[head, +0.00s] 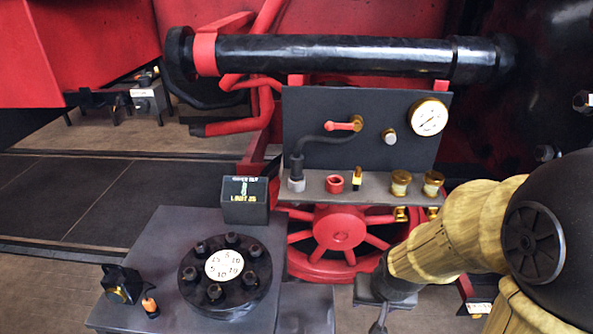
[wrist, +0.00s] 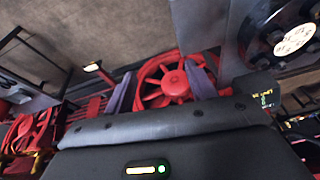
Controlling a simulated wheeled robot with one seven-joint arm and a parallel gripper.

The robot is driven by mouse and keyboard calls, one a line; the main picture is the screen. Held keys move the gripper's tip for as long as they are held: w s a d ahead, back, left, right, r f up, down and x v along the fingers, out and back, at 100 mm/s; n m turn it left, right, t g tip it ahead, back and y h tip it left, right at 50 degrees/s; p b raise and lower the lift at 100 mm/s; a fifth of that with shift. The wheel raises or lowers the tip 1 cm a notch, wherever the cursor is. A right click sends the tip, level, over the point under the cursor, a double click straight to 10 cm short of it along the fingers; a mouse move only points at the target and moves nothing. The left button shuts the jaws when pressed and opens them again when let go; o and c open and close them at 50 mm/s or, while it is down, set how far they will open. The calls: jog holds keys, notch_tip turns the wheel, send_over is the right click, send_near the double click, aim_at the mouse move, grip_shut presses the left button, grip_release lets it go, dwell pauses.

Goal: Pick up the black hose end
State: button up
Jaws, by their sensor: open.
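The black hose (head: 325,139) runs along the front of the dark upright panel. Its upper part reaches the brass fitting with a red lever (head: 343,126). Its thicker black end (head: 297,166) points down at a pale grey collar (head: 297,185) on the shelf; I cannot tell whether it sits inside the collar. The hose end is not seen there.
The shelf (head: 318,190) also holds a red ring (head: 334,184), a small yellow-black piece (head: 357,178) and two brass fittings. A gauge (head: 429,117) is on the panel. A red wheel (head: 340,232) is below. A table (head: 160,232) with a bolted disc (head: 225,271) stands left.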

jog(key=w+a+f+m+t+y+p, duration=0.1)
jog(key=w+a+m+t+y, duration=0.2)
jog(key=w+a+m, duration=0.55)
jog(key=w+a+f+m+t+y+p, duration=0.1)
jog(key=w+a+m+t+y, duration=0.3)
jog(key=a, duration=0.7)
jog(key=w+d+r+m+t+h, duration=0.2)
jog(key=r+m, duration=0.4)
jog(key=m, duration=0.4)
jog(key=w+d+r+m+t+h+p, duration=0.1)
jog(key=w+r+m+t, duration=0.3)
jog(key=m, duration=0.6)
jog(key=shift+d+r+m+t+h, duration=0.35)
jog(key=shift+r+t+h, duration=0.35)
jog(key=shift+r, duration=0.25)
